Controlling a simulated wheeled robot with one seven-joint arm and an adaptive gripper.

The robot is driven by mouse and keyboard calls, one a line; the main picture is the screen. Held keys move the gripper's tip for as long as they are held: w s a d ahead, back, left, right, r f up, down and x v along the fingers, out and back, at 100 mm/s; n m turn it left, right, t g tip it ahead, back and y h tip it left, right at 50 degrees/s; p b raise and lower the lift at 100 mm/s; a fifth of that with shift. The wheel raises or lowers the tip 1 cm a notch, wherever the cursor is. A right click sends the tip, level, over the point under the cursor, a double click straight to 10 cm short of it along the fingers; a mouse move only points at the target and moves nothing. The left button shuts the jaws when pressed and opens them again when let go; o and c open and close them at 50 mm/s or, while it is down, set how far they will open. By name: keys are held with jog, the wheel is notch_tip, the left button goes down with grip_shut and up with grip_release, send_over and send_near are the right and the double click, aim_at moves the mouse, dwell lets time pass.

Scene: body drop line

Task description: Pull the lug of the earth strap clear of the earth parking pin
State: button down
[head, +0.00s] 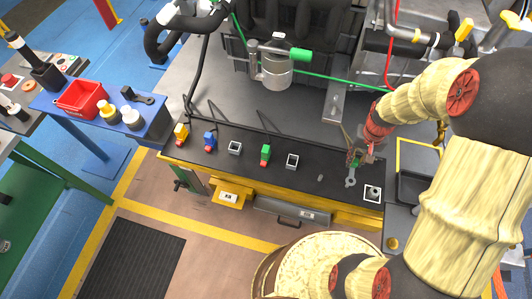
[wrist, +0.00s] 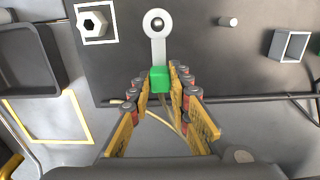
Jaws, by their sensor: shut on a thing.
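The earth strap's lug (wrist: 159,46) is a flat pale grey tab with a round eye and a green sleeve (wrist: 160,79). My gripper (wrist: 161,84) is shut on the green sleeve, with a finger on each side. The eye points away from my gripper over the dark shelf. A round grey spot shows inside the eye; I cannot tell whether it is a pin's tip. In the head view the lug (head: 351,182) lies near the shelf's right end, below my gripper (head: 357,157). A short grey peg (wrist: 228,21) stands apart from the lug. The strap runs back between my fingers.
A white-framed hex stud (wrist: 93,23) is left of the lug in the wrist view. An open square socket (wrist: 291,45) is to the right. Coloured plugs, including a green one (head: 265,154), stand along the shelf. A dark tray (head: 413,187) is at the right.

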jog(key=shift+r+p, duration=0.9)
jog(key=shift+r, duration=0.55)
